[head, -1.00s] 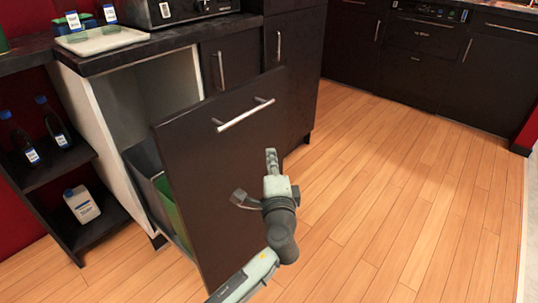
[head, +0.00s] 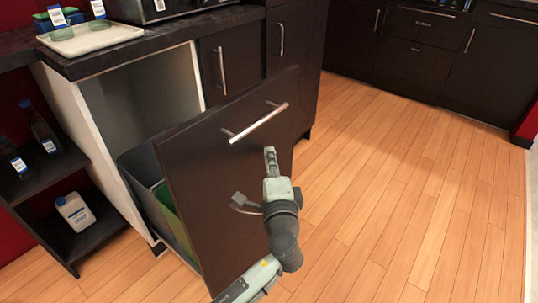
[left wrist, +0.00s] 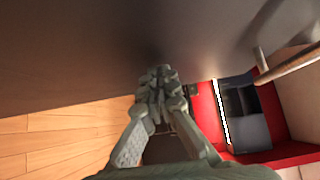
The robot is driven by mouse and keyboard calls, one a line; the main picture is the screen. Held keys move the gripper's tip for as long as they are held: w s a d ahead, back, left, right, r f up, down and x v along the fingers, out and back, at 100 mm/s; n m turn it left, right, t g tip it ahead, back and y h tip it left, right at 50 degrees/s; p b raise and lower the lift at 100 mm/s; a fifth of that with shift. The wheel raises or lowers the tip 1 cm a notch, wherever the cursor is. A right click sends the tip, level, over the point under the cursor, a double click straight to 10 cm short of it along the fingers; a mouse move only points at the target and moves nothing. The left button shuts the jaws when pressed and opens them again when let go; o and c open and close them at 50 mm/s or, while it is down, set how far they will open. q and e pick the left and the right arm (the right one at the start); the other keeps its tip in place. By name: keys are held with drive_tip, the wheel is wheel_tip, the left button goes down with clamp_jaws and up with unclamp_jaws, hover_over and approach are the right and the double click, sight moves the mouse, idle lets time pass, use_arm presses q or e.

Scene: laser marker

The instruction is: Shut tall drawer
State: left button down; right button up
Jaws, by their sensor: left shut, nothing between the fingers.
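The tall drawer (head: 228,185) is pulled out from the dark cabinet in the head view. Its dark front panel carries a metal bar handle (head: 258,123) near the top. Behind the panel a grey bin (head: 140,170) and something green show inside the drawer. My left gripper (head: 270,160) is shut and empty, in front of the panel and below the handle in the picture. In the left wrist view the shut fingertips (left wrist: 158,78) are close to the dark panel (left wrist: 90,50); I cannot tell whether they touch it. My right gripper is not in view.
A dark counter (head: 150,50) with a white tray (head: 92,38) is above the drawer. A shelf (head: 45,180) with bottles stands at the left. Wooden floor (head: 400,190) is clear to the right, with more dark cabinets (head: 430,50) at the back.

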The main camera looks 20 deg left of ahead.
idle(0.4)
use_arm(q)
drive_tip(key=w+a, duration=0.4)
drive_tip(key=a, duration=0.7)
drive_tip(key=w+a+b, duration=0.1)
drive_tip(key=w+a, duration=0.3)
drive_tip(key=a, duration=0.8)
drive_tip(key=w+a, duration=0.4)
drive_tip(key=a, duration=0.8)
drive_tip(key=shift+w+a+r+b, duration=0.15)
drive_tip(key=shift+w+a+b, duration=0.05)
drive_tip(key=shift+w+b, duration=0.2)
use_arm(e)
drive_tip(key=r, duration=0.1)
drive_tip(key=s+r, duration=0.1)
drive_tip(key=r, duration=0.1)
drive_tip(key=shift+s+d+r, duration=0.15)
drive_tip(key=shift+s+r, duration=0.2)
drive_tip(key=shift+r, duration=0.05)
